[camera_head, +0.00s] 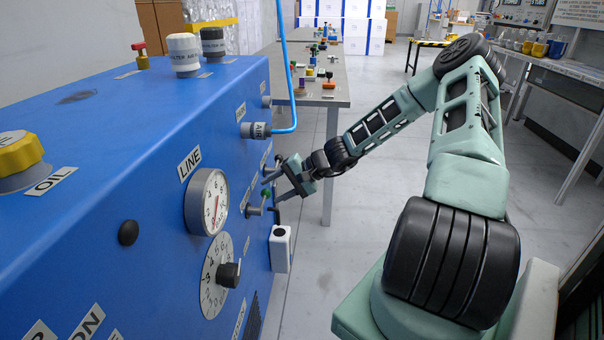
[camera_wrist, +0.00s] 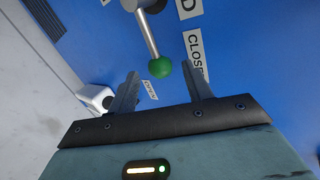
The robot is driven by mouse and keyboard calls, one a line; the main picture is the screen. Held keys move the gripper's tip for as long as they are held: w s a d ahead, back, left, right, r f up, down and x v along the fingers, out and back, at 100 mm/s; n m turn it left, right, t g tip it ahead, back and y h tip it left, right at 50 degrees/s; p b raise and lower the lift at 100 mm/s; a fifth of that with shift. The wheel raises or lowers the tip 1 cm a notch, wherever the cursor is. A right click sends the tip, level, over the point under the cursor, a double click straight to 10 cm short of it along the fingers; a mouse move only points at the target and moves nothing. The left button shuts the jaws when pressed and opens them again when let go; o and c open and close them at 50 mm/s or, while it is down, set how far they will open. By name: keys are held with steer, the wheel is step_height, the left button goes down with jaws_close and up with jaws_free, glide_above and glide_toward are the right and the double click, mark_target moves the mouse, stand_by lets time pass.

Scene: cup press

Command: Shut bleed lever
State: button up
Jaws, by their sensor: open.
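The bleed lever is a silver rod with a green ball knob (camera_wrist: 160,67) on its end, standing out from a round pivot on the blue machine face. The knob also shows small beside the gripper in the head view (camera_head: 266,193). My gripper (camera_wrist: 161,72) is open, with one finger on each side of the knob's line. The knob sits level with the fingertips, and I cannot tell whether either finger touches it. A "CLOSE" label (camera_wrist: 194,55), partly hidden by the right finger, is right of the knob. An "OPEN" label (camera_wrist: 150,90) is below it.
The blue machine (camera_head: 130,130) fills the left side. Its face carries a LINE gauge (camera_head: 207,202), a dial with a black knob (camera_head: 229,275) and a blue pipe (camera_head: 285,70). A white box (camera_head: 281,248) hangs below the lever.

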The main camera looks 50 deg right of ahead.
steer(key=p+v, duration=0.3)
steer(key=v, duration=1.3)
